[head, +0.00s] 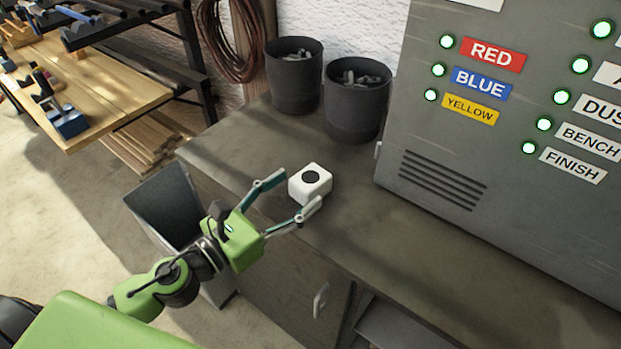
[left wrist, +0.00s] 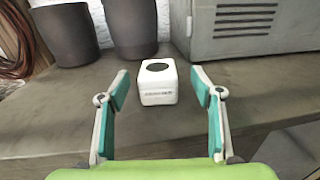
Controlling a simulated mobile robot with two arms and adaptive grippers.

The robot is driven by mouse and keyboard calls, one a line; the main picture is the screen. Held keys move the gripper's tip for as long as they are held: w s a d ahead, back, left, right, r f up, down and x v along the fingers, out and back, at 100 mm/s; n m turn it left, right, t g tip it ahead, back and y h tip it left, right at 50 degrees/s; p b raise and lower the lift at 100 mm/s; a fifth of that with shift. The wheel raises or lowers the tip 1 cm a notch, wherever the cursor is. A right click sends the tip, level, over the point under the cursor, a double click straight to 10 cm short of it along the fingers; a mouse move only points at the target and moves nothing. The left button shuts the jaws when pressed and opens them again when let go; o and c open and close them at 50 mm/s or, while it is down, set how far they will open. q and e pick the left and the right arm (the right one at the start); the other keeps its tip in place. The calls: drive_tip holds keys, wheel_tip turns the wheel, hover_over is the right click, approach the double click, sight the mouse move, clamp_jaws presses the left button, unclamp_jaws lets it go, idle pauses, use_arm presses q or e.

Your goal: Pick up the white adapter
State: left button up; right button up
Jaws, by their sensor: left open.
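The white adapter (head: 318,187) is a small white block with a round black spot, standing on the grey worktop. It also shows in the left wrist view (left wrist: 157,92), upright and just beyond the fingertips, roughly midway between them. My left gripper (head: 292,191) is open, with one finger to each side of the near part of the adapter in the head view. In the left wrist view the open fingers (left wrist: 159,83) show a gap on both sides of the adapter, and nothing is held. My right gripper is not in view.
Two dark bins (head: 294,77) (head: 357,100) stand behind the adapter. A grey metal cabinet (head: 440,179) with coloured labels and green lights stands on the right of the worktop (head: 400,240). A dark open container (head: 165,210) stands on the floor beside the worktop's left end.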

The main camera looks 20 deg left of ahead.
sight(310, 177)
use_arm(q)
drive_tip(key=shift+w+d+r+p, duration=0.25)
drive_tip(key=shift+w+p, duration=0.2)
drive_tip(key=shift+w, duration=0.15)
drive_tip(key=p+x, duration=0.1)
drive_tip(key=x, duration=0.2)
drive_tip(key=shift+w+a+f+p, duration=0.1)
drive_tip(key=shift+w+a+p, duration=0.05)
drive_tip(key=shift+p, duration=0.25)
drive_tip(key=shift+w+d+f, duration=0.15)
drive_tip(key=shift+w+d, duration=0.15)
drive_tip(key=shift+w, duration=0.15)
drive_tip(key=c, duration=1.3)
drive_tip(key=shift+o, duration=0.3)
